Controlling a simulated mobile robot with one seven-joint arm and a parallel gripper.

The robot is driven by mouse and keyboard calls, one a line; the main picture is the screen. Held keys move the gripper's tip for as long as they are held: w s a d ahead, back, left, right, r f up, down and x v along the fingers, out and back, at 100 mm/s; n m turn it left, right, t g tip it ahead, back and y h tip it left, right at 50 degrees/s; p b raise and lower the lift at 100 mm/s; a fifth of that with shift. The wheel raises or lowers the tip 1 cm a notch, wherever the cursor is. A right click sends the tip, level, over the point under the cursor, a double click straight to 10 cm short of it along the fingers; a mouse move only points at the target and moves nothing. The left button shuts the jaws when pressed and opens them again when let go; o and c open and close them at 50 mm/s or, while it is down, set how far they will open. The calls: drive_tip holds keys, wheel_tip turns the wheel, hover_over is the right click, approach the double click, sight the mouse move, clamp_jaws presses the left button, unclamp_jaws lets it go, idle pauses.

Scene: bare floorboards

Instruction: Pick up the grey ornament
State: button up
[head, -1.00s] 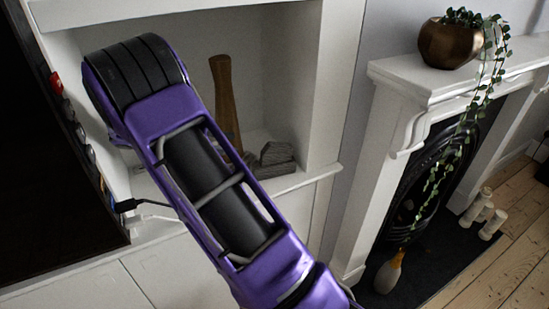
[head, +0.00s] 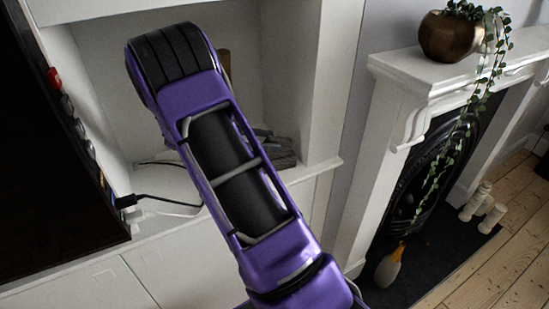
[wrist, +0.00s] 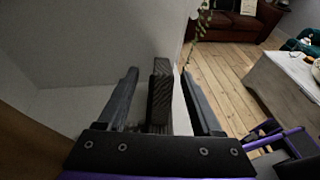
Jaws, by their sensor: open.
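The grey ornament (head: 284,152) is a low, dark grey, chunky piece on the alcove shelf. In the head view it shows only partly, to the right of my arm, which hides the rest. In the wrist view the ornament (wrist: 160,92) stands as a dark, textured upright piece between my two fingers. My gripper (wrist: 160,76) is open, with one finger on each side of it and a visible gap on both sides.
A tall brown wooden vase (head: 224,62) is mostly hidden behind my arm. The alcove's right wall (head: 297,80) stands close by. Cables (head: 165,200) and a dark screen (head: 50,150) lie to the left. A mantelpiece (head: 410,85) with a plant pot (head: 450,38) is at right.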

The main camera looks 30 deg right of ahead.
sight(292, 142)
drive_tip(key=x, duration=0.5)
drive_tip(key=shift+s, duration=0.15)
clamp_jaws()
drive_tip(key=shift+r, duration=0.1)
idle(1.1)
